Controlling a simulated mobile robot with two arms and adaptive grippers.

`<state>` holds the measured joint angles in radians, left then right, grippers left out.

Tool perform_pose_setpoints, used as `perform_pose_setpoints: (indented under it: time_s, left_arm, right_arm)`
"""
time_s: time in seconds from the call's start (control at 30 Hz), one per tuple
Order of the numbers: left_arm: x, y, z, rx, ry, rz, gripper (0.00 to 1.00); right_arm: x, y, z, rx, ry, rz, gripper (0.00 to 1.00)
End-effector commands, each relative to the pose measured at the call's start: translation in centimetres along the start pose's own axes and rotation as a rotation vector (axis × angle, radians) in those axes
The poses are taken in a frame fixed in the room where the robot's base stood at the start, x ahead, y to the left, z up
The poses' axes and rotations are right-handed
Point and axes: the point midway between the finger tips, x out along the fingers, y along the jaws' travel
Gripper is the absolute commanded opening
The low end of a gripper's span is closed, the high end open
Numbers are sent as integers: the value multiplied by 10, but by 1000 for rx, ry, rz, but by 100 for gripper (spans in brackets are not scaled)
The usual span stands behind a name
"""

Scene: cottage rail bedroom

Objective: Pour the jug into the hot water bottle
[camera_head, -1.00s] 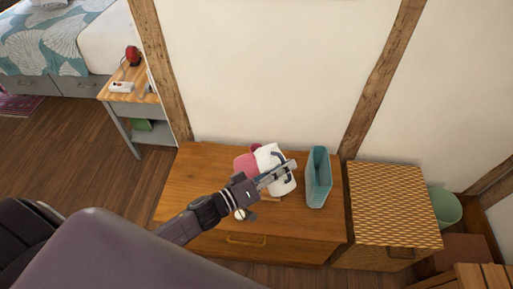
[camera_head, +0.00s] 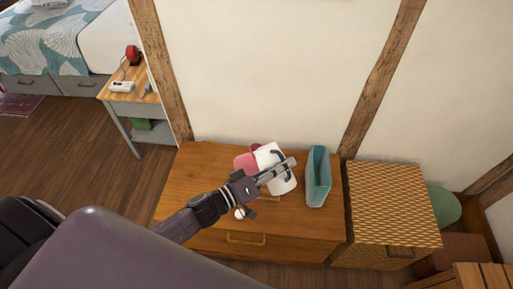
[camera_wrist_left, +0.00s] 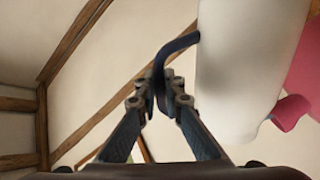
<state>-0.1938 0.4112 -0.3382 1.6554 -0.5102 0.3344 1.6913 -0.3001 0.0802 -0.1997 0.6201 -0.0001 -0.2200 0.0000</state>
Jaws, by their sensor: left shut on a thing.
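The white jug (camera_head: 267,157) with a dark blue handle is over the wooden chest, leaning in the head view. My left gripper (camera_head: 287,166) is shut on its handle; the left wrist view shows the fingers (camera_wrist_left: 164,84) closed at the dark handle (camera_wrist_left: 178,45), beside the white jug body (camera_wrist_left: 240,75). The pink hot water bottle (camera_head: 243,162) is just left of the jug, partly hidden by it. Its pink side also shows in the left wrist view (camera_wrist_left: 303,70). The bottle's opening and the jug's contents are not clear. My right gripper is out of view.
The wooden chest (camera_head: 190,185) has some clear top at its left. A teal open box (camera_head: 319,180) stands close right of the jug. A small white round thing (camera_head: 240,214) lies near the front. A woven chest (camera_head: 390,200) and a green bin (camera_head: 445,205) are farther right.

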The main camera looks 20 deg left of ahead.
Motion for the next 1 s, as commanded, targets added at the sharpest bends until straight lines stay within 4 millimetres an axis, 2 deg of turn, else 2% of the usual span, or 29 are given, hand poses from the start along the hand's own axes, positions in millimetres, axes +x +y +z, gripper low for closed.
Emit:
perform_pose_setpoints:
  time_s: [1.0]
  left_arm:
    - [1,7,-12,-66,2,6,0]
  right_arm:
    - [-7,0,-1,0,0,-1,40]
